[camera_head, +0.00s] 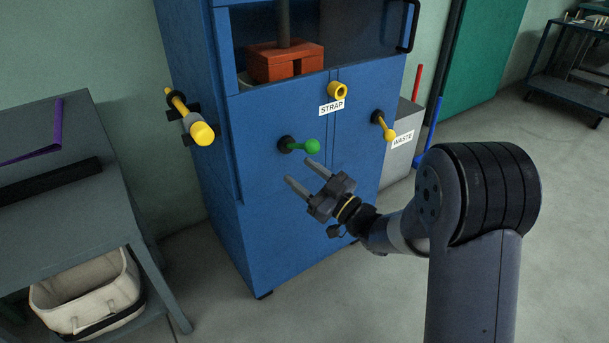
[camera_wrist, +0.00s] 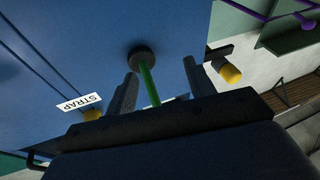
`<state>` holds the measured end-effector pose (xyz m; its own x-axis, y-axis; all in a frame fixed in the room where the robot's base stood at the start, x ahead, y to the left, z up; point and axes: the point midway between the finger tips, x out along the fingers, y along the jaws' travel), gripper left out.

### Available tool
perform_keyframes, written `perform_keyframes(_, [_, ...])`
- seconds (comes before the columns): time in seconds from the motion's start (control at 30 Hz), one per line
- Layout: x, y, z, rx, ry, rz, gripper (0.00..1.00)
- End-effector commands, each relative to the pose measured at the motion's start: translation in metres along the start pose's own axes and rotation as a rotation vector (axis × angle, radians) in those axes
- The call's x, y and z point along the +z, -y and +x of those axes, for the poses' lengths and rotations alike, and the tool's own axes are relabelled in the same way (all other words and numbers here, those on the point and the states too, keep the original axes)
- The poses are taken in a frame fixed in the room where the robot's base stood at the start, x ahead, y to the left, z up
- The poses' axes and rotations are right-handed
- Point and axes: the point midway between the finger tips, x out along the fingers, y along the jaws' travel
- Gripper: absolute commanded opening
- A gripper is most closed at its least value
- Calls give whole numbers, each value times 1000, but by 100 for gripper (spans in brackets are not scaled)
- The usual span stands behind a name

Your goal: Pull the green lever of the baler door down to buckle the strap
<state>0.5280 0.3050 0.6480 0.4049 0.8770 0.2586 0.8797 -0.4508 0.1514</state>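The blue baler (camera_head: 290,225) has a door with a green lever (camera_head: 312,146) on a black round base, its ball end pointing right and toward me. My gripper (camera_head: 302,173) is open, with its fingers apart and empty, just below the lever in the head view. In the wrist view the lever's green rod (camera_wrist: 150,86) shows in the gap between the two fingers (camera_wrist: 160,70); its ball end is hidden behind the gripper body. I see no clear contact between fingers and lever. No strap can be made out.
A yellow knob (camera_head: 338,91) above the STRAP label (camera_head: 331,107), a yellow lever (camera_head: 384,126) at right and a yellow handle (camera_head: 190,118) on the left side surround the green lever. A grey WASTE bin (camera_head: 402,150) stands at right, a grey table (camera_head: 75,195) at left. The floor in front is clear.

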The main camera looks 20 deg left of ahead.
Motion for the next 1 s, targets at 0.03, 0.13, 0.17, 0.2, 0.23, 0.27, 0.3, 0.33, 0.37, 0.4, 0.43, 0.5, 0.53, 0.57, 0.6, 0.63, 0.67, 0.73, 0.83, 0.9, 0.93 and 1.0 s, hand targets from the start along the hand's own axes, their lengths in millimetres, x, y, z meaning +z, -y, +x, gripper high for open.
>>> perform_keyframes(0.03, [0,0,-1,1,0,0,51])
perform_keyframes(0.13, [-1,-1,-6,3,1,0,51])
perform_keyframes(0.17, [-1,-1,-10,3,0,0,51])
perform_keyframes(0.2, [-1,-2,-15,4,1,0,51])
perform_keyframes(0.23, [-2,-2,-20,5,2,1,51])
perform_keyframes(0.27, [-2,-2,-26,5,1,1,51])
perform_keyframes(0.3, [-2,-2,-34,5,3,2,51])
perform_keyframes(0.33, [-2,-2,-41,5,2,2,51])
perform_keyframes(0.37, [-2,-2,-47,6,3,2,51])
perform_keyframes(0.4, [-2,-2,-56,5,3,2,51])
perform_keyframes(0.43, [-1,-2,-62,5,3,3,51])
perform_keyframes(0.5, [-1,-1,-75,4,3,2,51])
perform_keyframes(0.53, [-1,-1,-81,4,2,3,51])
perform_keyframes(0.57, [-1,0,-85,3,3,3,51])
perform_keyframes(0.6, [0,0,-90,1,2,2,51])
perform_keyframes(0.63, [0,0,-94,1,2,1,51])
perform_keyframes(0.67, [0,0,-97,1,2,1,51])
perform_keyframes(0.73, [0,1,-102,-1,1,2,51])
perform_keyframes(0.83, [0,1,-106,-1,0,2,51])
perform_keyframes(0.9, [1,1,-107,-2,0,1,51])
perform_keyframes(0.93, [1,1,-107,-2,0,1,51])
perform_keyframes(1.0, [1,1,-107,-2,0,1,51])
